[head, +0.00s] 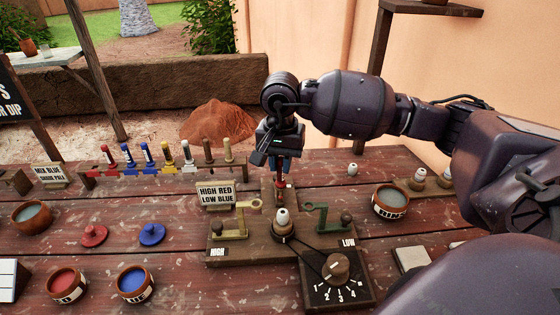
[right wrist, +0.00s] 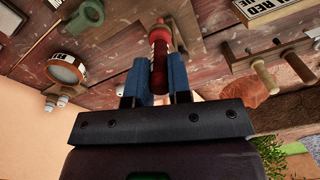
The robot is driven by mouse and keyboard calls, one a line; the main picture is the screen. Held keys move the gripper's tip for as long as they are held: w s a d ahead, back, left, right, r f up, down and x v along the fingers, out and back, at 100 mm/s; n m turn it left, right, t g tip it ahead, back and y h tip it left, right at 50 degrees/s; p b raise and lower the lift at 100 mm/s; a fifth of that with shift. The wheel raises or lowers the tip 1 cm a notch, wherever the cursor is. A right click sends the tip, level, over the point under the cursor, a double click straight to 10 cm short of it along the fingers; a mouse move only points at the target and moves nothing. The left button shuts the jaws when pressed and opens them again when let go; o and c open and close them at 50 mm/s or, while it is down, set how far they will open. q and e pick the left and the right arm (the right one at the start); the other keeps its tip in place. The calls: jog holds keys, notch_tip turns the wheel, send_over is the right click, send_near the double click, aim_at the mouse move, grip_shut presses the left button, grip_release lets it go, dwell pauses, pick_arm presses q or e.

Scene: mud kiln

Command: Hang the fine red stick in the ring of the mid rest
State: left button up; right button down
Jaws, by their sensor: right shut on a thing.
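My right gripper (head: 279,165) points down behind the wooden HIGH–LOW stand (head: 240,255). It is shut on a fine red stick (head: 281,187), which hangs upright below the fingers. In the right wrist view the red stick (right wrist: 160,62) lies between the two blue fingers. A yellow rest with a ring (head: 254,205) stands on the HIGH side of the stand. A green rest with a ring (head: 311,207) stands on the LOW side. The green ring also shows in the right wrist view (right wrist: 84,17). I cannot tell which rest is the mid one. My left gripper is not in view.
A white-tipped peg (head: 282,217) and a numbered dial (head: 336,267) are close in front. A HIGH RED / LOW BLUE sign (head: 215,194) stands left of the gripper. A rack (head: 130,172) of several sticks is behind left. A grey bowl (head: 391,202) is at right.

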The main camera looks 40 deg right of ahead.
dwell(0.3)
jog(key=c, duration=1)
grip_release()
jog(key=shift+o, duration=0.6)
jog(key=o, duration=0.4)
jog(key=shift+r+p, duration=0.55)
jog(key=shift+r, duration=1.1)
jog(key=shift+r+p, duration=0.65)
jog(key=shift+r, duration=1.45)
